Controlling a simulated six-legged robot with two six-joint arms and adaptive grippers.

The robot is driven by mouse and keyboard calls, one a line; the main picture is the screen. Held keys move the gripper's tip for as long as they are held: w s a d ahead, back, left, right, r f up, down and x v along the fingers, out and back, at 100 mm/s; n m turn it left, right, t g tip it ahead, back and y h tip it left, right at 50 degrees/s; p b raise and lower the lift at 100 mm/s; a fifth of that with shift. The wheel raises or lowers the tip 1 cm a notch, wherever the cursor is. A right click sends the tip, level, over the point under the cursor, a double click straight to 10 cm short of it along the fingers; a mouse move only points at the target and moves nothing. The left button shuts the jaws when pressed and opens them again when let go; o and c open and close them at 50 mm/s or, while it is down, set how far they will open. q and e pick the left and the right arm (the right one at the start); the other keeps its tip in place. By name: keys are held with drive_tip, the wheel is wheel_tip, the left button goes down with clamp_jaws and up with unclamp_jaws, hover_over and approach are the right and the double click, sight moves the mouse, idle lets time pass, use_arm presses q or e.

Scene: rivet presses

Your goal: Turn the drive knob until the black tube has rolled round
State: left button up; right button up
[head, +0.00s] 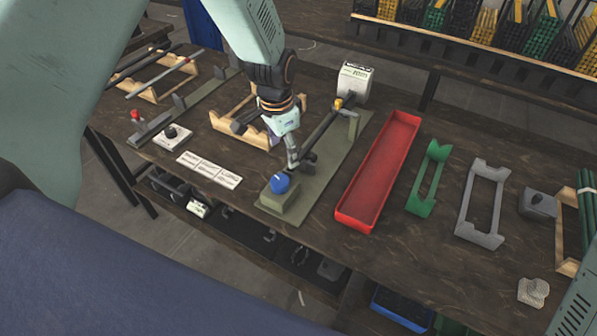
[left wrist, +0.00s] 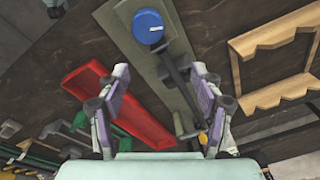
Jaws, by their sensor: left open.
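The blue drive knob (head: 279,183) sits at the near end of a long grey-green base plate (head: 330,165), and it also shows in the left wrist view (left wrist: 148,26). The black tube (head: 322,130) runs along the plate away from the knob, partly hidden by my gripper. My left gripper (head: 293,155) is over the plate, just beyond the knob and apart from it. In the left wrist view its fingers (left wrist: 164,78) are spread with nothing held between them, and the knob lies beyond their tips. My right gripper is out of view.
A red tray (head: 378,172) lies right of the plate, with green (head: 428,180) and grey (head: 482,205) cradles further right. A white box (head: 355,82) stands at the plate's far end.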

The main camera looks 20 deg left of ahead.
sight(281, 180)
use_arm(q)
drive_tip(key=shift+s+m+g, duration=0.25)
drive_tip(key=shift+m+g, duration=0.05)
drive_tip(key=shift+s+a+f+m+g, duration=0.1)
drive_tip(key=shift+s+a+m+g, duration=0.1)
drive_tip(key=shift+s+m+g, duration=0.35)
drive_tip(key=shift+s+f, duration=0.15)
drive_tip(key=shift+s, duration=0.05)
wheel_tip(281, 180, down, 7)
drive_tip(key=shift+a+r, duration=0.1)
drive_tip(key=shift+f, duration=0.3)
drive_tip(key=shift+s+d+r, duration=0.1)
drive_tip(key=shift+d, duration=0.1)
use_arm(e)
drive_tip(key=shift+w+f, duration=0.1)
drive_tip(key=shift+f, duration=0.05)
use_arm(q)
drive_tip(key=shift+c, duration=0.2)
